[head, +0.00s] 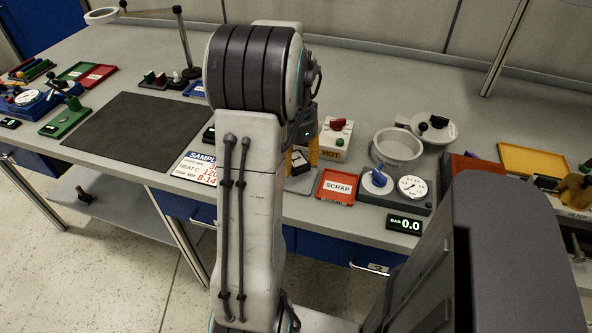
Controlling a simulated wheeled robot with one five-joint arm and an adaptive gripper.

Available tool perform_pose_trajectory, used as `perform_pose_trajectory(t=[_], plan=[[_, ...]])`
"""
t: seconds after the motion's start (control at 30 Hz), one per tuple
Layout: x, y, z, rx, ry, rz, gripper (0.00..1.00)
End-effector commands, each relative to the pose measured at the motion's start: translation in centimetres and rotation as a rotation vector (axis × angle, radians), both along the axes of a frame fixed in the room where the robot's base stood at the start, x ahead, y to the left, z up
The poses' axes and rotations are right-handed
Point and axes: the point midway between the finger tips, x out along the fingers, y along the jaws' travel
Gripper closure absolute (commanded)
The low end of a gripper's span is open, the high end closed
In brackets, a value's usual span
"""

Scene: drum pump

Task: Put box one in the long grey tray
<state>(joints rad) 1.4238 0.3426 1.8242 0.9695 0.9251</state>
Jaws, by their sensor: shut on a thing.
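My gripper (301,158) is mostly hidden behind my own arm, with orange-yellow finger parts showing just right of the arm. It is shut on a small dark and pale thing (300,163), of which only a sliver shows. I cannot tell from this view whether that thing is box one. A low grey piece (301,183) shows below the gripper, partly hidden by my arm. I cannot tell whether it is the long grey tray, and no other long grey tray is clear.
A red SCRAP tray (337,186) lies right of the gripper, near the bench's front edge. Behind it is a white HOT unit (335,138). Further right are a round pot (397,148), a gauge unit (412,187) and a yellow tray (535,160). A dark mat (137,133) lies left.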

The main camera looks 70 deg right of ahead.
Motion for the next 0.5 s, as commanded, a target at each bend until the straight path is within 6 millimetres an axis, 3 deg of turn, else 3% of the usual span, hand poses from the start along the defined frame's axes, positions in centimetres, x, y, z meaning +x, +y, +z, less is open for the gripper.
perform_pose_trajectory(t=[0.3, 0.5], plan=[[0.0, 0.1, -3.4, 0.004, 0.001, 0.0, 0.79], [0.0, 0.0, -3.9, 0.001, 0.001, 0.0, 0.79]])
